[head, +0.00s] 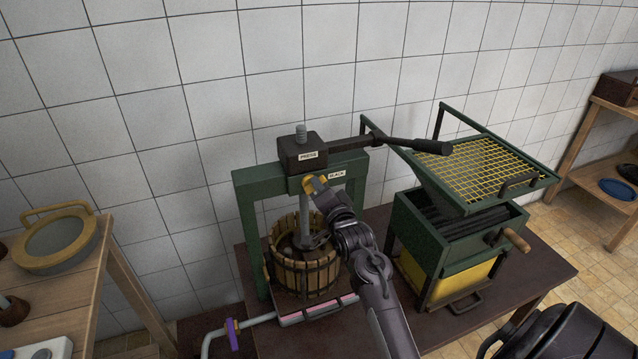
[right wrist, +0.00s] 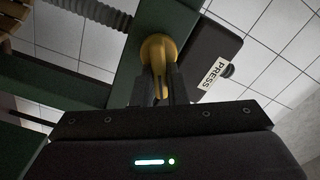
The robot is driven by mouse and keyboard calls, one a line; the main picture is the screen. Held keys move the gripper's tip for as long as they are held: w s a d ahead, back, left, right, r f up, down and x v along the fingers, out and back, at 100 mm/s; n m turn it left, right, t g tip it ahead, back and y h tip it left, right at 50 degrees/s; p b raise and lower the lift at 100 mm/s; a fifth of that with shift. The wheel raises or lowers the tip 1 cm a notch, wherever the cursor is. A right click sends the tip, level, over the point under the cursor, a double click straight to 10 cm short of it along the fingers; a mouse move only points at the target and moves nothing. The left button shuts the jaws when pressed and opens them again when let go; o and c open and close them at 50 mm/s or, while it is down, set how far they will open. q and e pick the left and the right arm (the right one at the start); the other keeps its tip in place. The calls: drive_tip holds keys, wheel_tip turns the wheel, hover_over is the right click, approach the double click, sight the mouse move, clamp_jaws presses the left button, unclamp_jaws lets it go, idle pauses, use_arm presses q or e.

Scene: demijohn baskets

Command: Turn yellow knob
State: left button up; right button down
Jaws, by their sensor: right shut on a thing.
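The yellow knob (head: 308,185) sits on the front of the green press frame, beside the "SLACK" label (head: 337,174) and below the dark block labelled "PRESS" (head: 303,153). In the right wrist view the knob (right wrist: 157,52) has a round base and a narrow grip. My right gripper (head: 319,184) is at the knob and shut on it. In the wrist view its fingers (right wrist: 161,88) stand on both sides of the grip, partly hiding it. My left gripper does not show.
The press has a slatted wooden basket (head: 304,272) under its screw, and a dark lever (head: 405,145) reaching right. A green crusher with a yellow mesh (head: 487,168) stands right on the same table. A purple-handled tap (head: 233,334) is at front left.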

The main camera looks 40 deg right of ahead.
drive_tip(key=m, duration=0.2)
drive_tip(key=m+p, duration=0.1)
drive_tip(key=m, duration=0.1)
drive_tip(key=m+p, duration=0.1)
drive_tip(key=shift+d+f+m, duration=0.15)
drive_tip(key=shift+f+m, duration=0.15)
drive_tip(key=shift+m, duration=0.1)
idle(0.4)
drive_tip(key=c, duration=1.4)
unclamp_jaws()
drive_tip(key=shift+c, duration=0.2)
drive_tip(key=shift+f, duration=0.15)
